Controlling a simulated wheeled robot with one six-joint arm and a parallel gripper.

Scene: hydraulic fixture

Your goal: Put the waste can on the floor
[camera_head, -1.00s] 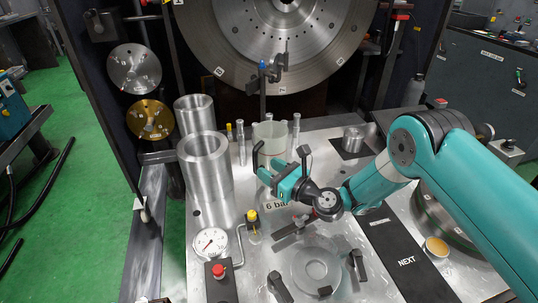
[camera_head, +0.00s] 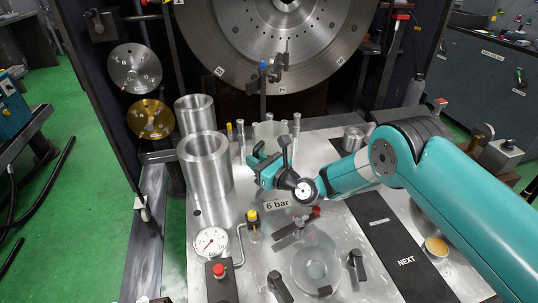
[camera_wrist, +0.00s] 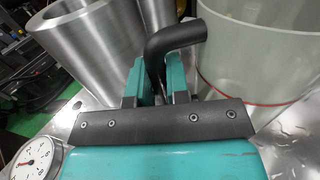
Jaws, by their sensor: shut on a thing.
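The waste can, as I take it, is the translucent grey-green cylinder (camera_head: 270,131) at the back middle of the steel bench; its lower part is hidden behind my gripper. In the wrist view its pale wall (camera_wrist: 255,55) with a thin red line fills the right side. My gripper (camera_head: 258,165) is at the can's near left side, shut on a bent black handle (camera_wrist: 178,36). The handle's bend reaches toward the can's wall; where it joins is not clear. I cannot tell whether the can's base touches the bench. The green floor (camera_head: 95,190) shows at the left.
Two steel cylinders (camera_head: 206,165) stand close left of the can. A pressure gauge (camera_head: 211,242), a yellow-capped fitting (camera_head: 252,217) and black clamps (camera_head: 357,265) are nearer. A large round plate (camera_head: 285,50) rises behind. Bare floor lies beyond the bench's left edge.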

